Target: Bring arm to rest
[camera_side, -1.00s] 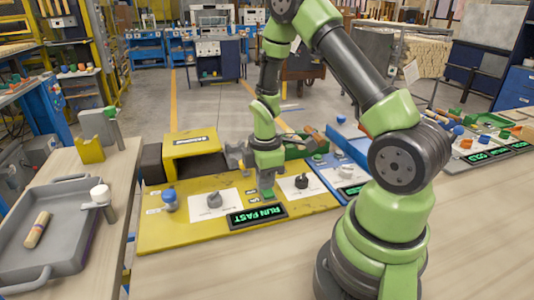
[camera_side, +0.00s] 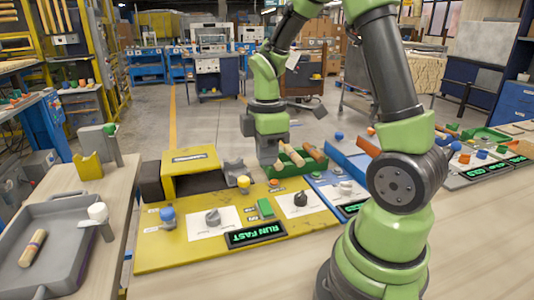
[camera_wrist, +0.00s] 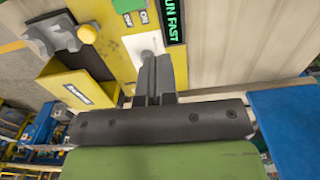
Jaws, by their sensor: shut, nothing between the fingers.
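My gripper (camera_side: 268,158) is shut and empty, raised in the air over the back part of the yellow control board (camera_side: 190,252). In the wrist view its two dark fingers (camera_wrist: 155,80) lie together, in front of a white plate on the board. The board carries a lit display reading RUN FAST (camera_side: 255,235), a green button (camera_side: 265,208), a yellow knob (camera_side: 243,182), a blue-topped knob (camera_side: 168,217) and grey dials (camera_side: 213,218). The display also shows partly in the wrist view (camera_wrist: 173,22). The fingers touch none of these.
A yellow box (camera_side: 190,162) and a grey cradle (camera_side: 234,170) stand at the board's back. A green tray (camera_side: 288,163) with wooden pieces is close to the right of my gripper. A grey tray (camera_side: 62,228) holding a turned wood piece (camera_side: 33,248) is at left.

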